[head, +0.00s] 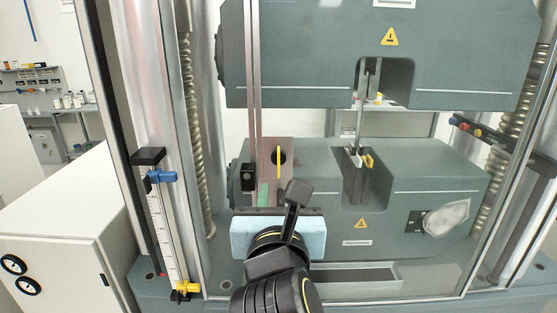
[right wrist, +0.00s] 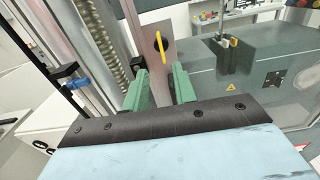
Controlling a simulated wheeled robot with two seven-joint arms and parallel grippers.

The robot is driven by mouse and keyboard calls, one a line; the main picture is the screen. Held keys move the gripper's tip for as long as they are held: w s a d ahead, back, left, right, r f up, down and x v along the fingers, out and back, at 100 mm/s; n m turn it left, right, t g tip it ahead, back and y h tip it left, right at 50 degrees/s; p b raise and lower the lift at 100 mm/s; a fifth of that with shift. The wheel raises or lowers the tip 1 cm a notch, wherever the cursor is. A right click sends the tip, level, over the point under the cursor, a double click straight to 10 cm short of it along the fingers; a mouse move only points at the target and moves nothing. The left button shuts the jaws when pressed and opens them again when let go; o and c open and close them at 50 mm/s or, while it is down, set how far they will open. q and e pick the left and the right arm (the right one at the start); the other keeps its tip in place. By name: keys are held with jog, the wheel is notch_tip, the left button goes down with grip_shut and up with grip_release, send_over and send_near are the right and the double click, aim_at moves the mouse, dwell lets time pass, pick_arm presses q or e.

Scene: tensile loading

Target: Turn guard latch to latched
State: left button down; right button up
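The guard latch shows as an upright yellow handle (head: 279,162) on a grey-brown plate (head: 268,175), in front of a dark round hole. In the right wrist view the yellow handle (right wrist: 160,45) stands nearly upright, just beyond the fingertips. My right gripper (right wrist: 160,83) is open, with its two green fingers on either side of a gap and nothing held between them. In the head view one green finger (head: 263,194) shows just below and left of the handle; my own wrist hides the other. My left gripper is in neither view.
Vertical guard rails (head: 254,80) rise above the plate. The testing machine's upper crosshead (head: 300,65) overhangs, and yellow-marked grips (head: 367,161) are to the right. A ruler post with blue and yellow clamps (head: 160,177) stands left. A white cabinet (head: 55,245) is farther left.

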aim_at(279, 163)
jog(key=w+p, duration=0.1)
jog(key=w, duration=1)
jog(key=shift+w+p, duration=0.15)
jog(key=shift+p, duration=0.25)
grip_shut()
